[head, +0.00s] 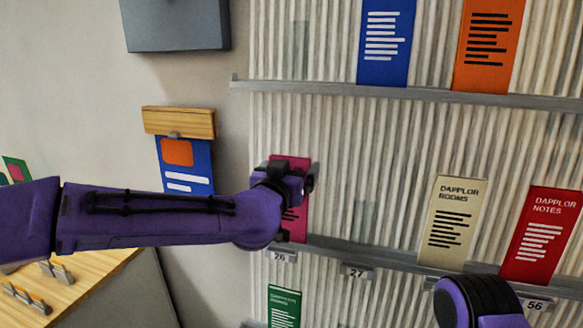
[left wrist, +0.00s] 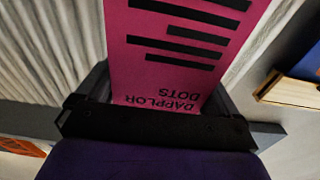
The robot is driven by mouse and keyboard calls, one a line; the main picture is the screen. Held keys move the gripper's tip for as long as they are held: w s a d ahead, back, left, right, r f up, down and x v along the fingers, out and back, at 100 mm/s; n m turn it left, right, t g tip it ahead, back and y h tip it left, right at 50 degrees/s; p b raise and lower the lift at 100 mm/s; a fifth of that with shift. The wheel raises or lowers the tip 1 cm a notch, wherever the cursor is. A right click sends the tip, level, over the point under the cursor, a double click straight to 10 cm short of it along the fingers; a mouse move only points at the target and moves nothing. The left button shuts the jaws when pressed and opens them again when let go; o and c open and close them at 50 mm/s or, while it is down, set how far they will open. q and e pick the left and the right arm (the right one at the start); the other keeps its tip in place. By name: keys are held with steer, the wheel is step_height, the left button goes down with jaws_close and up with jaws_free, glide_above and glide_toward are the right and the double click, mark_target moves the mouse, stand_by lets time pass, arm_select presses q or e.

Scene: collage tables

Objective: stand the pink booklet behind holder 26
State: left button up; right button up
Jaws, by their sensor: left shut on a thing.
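The pink booklet (head: 297,224) stands about upright against the ribbed wall, just above the holder labelled 26 (head: 281,256) on the lower rail. My left gripper (head: 300,178) is shut on its upper part and hides much of it. Its bottom edge is close to the rail; I cannot tell whether it is behind the lip. In the left wrist view the pink booklet (left wrist: 180,60) lies between the fingers, with "DAPPLOR DOTS" upside down. My right gripper does not show; only a purple part of my arm is at lower right.
The holder labelled 27 (head: 357,270) is empty. A cream booklet (head: 452,222) and a red booklet (head: 541,236) stand farther right on the lower rail. A green booklet (head: 284,308) is below. A wooden clip board with a blue sheet (head: 186,165) hangs at left.

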arm_select(q)
steer(key=o, duration=1.1)
steer(key=shift+c, duration=0.2)
steer(key=shift+s+a, duration=0.1)
steer(key=shift+s, duration=0.15)
steer(key=b+v, duration=0.4)
steer(key=v, duration=0.6)
